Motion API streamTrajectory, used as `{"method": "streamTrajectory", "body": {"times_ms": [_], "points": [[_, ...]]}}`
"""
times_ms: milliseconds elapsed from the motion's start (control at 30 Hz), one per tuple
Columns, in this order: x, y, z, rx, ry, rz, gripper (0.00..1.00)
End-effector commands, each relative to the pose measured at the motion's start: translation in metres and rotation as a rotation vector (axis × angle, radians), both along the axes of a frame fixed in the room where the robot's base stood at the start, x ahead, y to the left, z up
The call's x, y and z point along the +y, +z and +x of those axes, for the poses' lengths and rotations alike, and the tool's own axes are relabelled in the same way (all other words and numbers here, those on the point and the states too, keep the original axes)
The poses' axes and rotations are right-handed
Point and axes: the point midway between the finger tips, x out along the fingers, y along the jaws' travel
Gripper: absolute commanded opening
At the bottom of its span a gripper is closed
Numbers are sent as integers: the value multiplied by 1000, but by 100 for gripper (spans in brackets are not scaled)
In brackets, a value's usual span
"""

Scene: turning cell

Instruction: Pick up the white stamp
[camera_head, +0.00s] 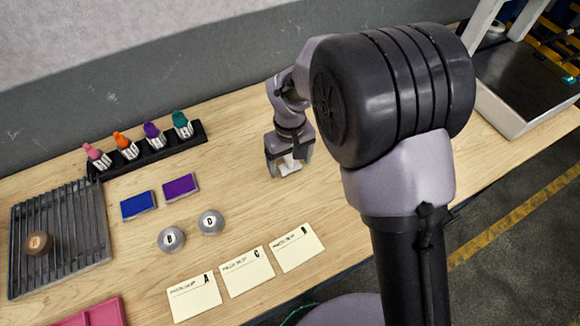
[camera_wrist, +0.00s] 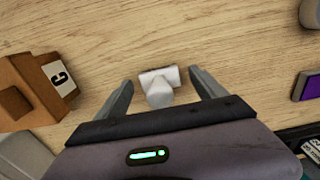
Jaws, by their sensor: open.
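The white stamp (camera_wrist: 159,86) lies on the wooden table, between and slightly beyond the fingertips of my gripper (camera_wrist: 160,82) in the wrist view. It has a rectangular block and a tapered handle pointing toward the gripper body. In the head view the white stamp (camera_head: 288,164) shows partly under my gripper (camera_head: 288,172), which hides some of it. My gripper is open, with a finger on each side of the stamp. I see no contact between the fingers and the stamp.
A brown block marked C (camera_wrist: 50,85) stands left of the gripper in the wrist view. A black rack (camera_head: 150,150) holds several colored stamps. Ink pads (camera_head: 138,205), grey round stamps (camera_head: 171,240), cards (camera_head: 247,272) and a slatted tray (camera_head: 85,215) lie left of my arm.

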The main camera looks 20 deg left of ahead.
Motion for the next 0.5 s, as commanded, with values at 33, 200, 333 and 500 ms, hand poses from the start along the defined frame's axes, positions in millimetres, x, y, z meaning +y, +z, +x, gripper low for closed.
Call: {"method": "streamTrajectory", "body": {"times_ms": [33,200,333,500], "points": [[0,-5,0,0,0,0,80],[0,-5,0,-1,-1,1,80],[0,-4,0,-1,-1,1,64],[0,-4,0,-1,-1,1,31]]}}
